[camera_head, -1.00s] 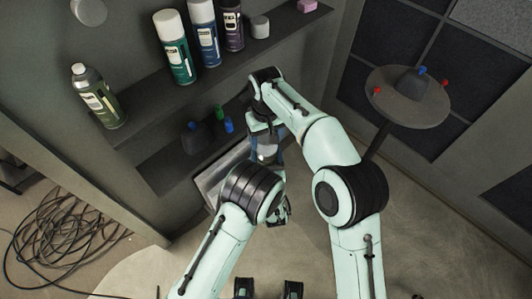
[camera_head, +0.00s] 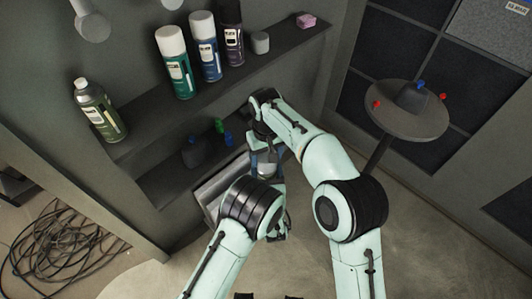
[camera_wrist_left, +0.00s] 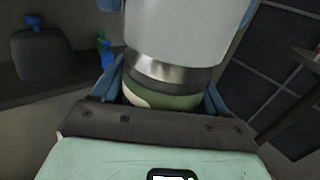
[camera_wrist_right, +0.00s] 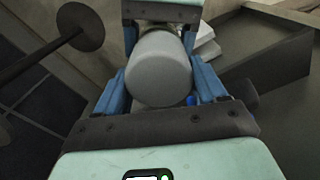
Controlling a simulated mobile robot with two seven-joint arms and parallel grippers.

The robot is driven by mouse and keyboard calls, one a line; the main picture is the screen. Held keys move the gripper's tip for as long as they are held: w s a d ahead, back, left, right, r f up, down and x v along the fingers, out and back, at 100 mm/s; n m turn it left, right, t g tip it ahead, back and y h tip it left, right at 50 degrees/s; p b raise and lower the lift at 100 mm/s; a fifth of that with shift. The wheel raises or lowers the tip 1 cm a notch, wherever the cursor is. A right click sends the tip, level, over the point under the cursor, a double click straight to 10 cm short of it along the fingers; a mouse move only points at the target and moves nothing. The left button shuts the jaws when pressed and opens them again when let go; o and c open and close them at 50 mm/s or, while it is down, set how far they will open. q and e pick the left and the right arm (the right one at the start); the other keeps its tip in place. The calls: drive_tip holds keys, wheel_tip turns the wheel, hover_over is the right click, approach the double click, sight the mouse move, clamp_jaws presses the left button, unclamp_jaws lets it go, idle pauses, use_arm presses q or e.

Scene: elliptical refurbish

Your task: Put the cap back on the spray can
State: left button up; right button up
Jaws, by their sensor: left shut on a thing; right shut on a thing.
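My left gripper (camera_wrist_left: 165,95) is shut on the spray can (camera_wrist_left: 165,98), which has a green body and a bare metal shoulder. The pale grey cap (camera_wrist_left: 185,28) sits directly above the metal shoulder in the left wrist view; whether it is seated I cannot tell. My right gripper (camera_wrist_right: 155,90) is shut on the cap, which also shows between its blue fingers in the right wrist view (camera_wrist_right: 158,72). In the head view the right gripper (camera_head: 266,158) points down around the cap (camera_head: 265,170). The can and left gripper are largely hidden there behind my left arm.
An upper shelf (camera_head: 180,112) holds several spray cans, including a green one (camera_head: 100,110) with a metal top. A lower shelf (camera_head: 170,185) has small blue and green items. A round stand (camera_head: 400,118) is at the right. Cables (camera_head: 60,250) lie on the floor.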

drive_tip(key=shift+f, duration=0.65)
idle(0.3)
drive_tip(key=o, duration=1)
wheel_tip(320, 180, up, 12)
